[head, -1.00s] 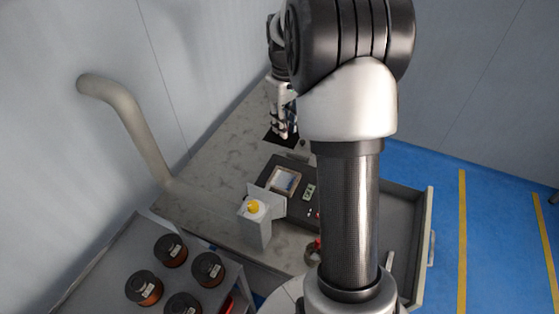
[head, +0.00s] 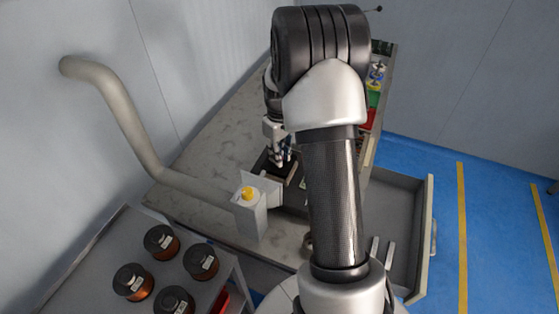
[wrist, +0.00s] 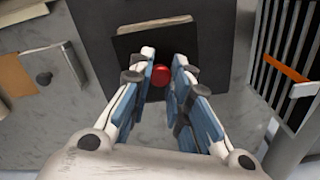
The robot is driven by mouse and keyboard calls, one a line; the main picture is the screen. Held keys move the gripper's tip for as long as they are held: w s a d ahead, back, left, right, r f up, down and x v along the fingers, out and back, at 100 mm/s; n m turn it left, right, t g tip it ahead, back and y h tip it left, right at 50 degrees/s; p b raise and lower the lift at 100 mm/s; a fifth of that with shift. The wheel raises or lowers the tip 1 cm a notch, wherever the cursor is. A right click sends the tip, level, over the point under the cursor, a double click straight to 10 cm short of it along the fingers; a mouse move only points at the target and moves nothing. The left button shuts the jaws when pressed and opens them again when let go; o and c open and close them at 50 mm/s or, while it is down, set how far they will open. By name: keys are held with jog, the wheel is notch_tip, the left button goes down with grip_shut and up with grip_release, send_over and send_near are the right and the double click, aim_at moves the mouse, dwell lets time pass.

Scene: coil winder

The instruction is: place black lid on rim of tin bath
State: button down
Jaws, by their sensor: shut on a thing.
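My gripper (wrist: 168,70) is shut on the red knob (wrist: 160,76) of the black lid (wrist: 128,52), a flat dark plate just past the fingertips in the wrist view. What looks like the tan rim of the tin bath (wrist: 150,24) shows beyond the lid's far edge, set in a dark housing (wrist: 92,30). The lid hides most of the bath. In the head view my gripper (head: 279,160) is over the same dark unit on the bench, behind the grey box. I cannot tell whether the lid touches the rim.
Several copper coils (head: 162,241) stand on a cart at lower left. An open drawer (head: 405,215) is at right. A black grille (wrist: 285,45) is right in the wrist view.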

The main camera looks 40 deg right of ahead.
jog(key=shift+f, duration=1.15)
jog(key=shift+f+b, duration=0.2)
jog(key=shift+b, duration=0.1)
jog(key=c, duration=1.5)
grip_release()
